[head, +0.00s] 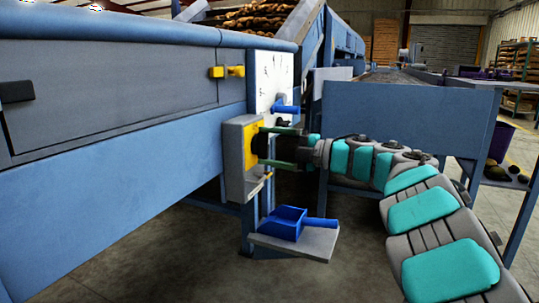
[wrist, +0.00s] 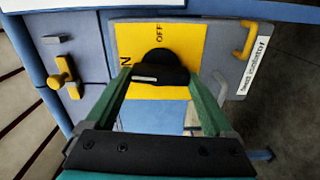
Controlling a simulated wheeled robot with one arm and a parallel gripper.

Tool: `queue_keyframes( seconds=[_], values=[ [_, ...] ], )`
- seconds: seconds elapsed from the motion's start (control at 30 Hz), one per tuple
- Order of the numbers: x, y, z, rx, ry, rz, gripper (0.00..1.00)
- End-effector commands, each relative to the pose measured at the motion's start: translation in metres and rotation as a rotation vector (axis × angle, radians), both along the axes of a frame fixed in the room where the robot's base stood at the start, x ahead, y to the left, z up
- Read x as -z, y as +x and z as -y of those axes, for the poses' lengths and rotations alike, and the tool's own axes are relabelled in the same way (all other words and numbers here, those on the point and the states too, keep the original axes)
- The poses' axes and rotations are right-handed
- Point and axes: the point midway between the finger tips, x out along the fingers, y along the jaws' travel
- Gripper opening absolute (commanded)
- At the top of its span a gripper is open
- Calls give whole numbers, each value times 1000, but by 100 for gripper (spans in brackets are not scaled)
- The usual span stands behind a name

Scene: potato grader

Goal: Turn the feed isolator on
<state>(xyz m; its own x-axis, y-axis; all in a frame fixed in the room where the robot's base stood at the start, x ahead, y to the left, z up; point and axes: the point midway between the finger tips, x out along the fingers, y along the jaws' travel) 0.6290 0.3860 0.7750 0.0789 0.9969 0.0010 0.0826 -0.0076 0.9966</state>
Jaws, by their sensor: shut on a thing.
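The feed isolator is a grey box (head: 235,165) with a yellow plate (head: 249,135) on the blue machine's leg. The plate (wrist: 190,37) also fills the middle of the wrist view, with OFF at the top and part of ON at the left. Its black rotary knob (wrist: 168,62) has a white mark at its left end, lying towards the ON side. My gripper (wrist: 160,82) is shut on the knob, one green finger on each side. In the head view my gripper (head: 268,147) reaches the box from the right, and its fingers partly hide the knob.
A yellow latch (head: 227,71) sits on the blue panel. Above the box is a white sheet (head: 272,80) with a blue-handled thing (head: 286,108). A blue scoop (head: 290,222) lies on a small grey shelf (head: 300,243) below my gripper. A blue conveyor side (head: 410,120) stands behind my arm.

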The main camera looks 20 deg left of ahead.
Motion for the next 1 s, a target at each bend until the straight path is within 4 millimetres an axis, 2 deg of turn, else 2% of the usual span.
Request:
queue_keyframes(
  seconds=[0.03, 0.3, 0.77, 0.8, 0.9, 1.0],
  values=[
    [5, 0, 0, 0, -5, 19, 32],
    [3, -1, -1, -3, -11, 88, 32],
    [2, 0, -1, -2, -12, 98, 32],
    [2, 0, -1, -2, -12, 98, 91],
    [2, 0, -1, -1, -12, 97, 100],
    [2, 0, 0, -1, -11, 97, 100]
  ],
)
